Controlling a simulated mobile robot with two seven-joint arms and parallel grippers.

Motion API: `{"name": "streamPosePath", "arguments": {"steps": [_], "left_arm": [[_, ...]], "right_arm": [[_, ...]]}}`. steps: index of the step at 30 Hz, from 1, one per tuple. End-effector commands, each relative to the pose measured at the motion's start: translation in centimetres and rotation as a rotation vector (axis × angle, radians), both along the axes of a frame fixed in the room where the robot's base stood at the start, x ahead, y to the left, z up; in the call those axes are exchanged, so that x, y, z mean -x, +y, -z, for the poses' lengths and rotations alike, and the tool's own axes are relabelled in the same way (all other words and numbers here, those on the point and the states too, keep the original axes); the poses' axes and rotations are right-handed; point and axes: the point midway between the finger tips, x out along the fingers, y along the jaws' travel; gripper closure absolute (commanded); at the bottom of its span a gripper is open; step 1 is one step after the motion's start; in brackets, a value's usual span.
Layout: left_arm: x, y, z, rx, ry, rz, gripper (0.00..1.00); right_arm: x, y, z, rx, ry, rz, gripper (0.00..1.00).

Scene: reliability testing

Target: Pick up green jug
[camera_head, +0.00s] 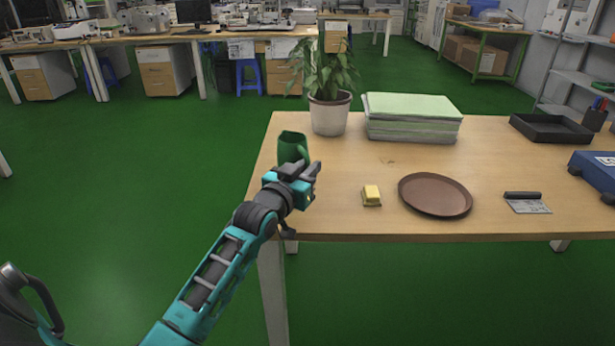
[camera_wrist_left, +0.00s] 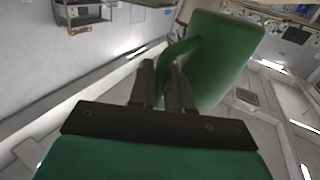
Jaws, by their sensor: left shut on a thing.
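The green jug (camera_head: 292,146) is at the left end of the wooden table in the head view, with its open top up. My left gripper (camera_head: 309,175) is at the jug's near side and hides its lower part. In the left wrist view the jug (camera_wrist_left: 222,55) fills the upper right, and its handle runs between the fingertips of my left gripper (camera_wrist_left: 163,70). The fingers are shut on the handle. I cannot tell whether the jug's base touches the table. My right gripper is not in view.
On the table (camera_head: 325,215) are a potted plant (camera_head: 329,115), a paper stack (camera_head: 411,128), a yellow block (camera_head: 371,194), a brown round tray (camera_head: 435,194), a scraper (camera_head: 526,203), a black tray (camera_head: 551,128) and a blue case (camera_head: 597,173). Green floor lies open to the left.

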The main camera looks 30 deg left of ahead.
Motion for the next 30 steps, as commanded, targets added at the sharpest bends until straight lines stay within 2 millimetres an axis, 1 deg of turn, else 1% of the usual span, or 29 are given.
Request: {"name": "streamPosePath", "arguments": {"steps": [1, 15, 21, 30], "left_arm": [[0.0, 0.0, -1.3, -0.003, -0.008, 0.0, 1.0], [0.0, 0.0, -7.8, -0.003, -0.007, 0.0, 1.0], [0.0, 0.0, -10.4, -0.004, -0.007, 0.0, 1.0], [0.0, 0.0, -13.3, -0.004, -0.007, 0.0, 1.0]], "right_arm": [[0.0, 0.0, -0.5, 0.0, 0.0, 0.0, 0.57], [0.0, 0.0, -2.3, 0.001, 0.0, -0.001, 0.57], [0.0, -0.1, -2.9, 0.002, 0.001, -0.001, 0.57], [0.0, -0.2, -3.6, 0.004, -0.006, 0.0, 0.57]]}}
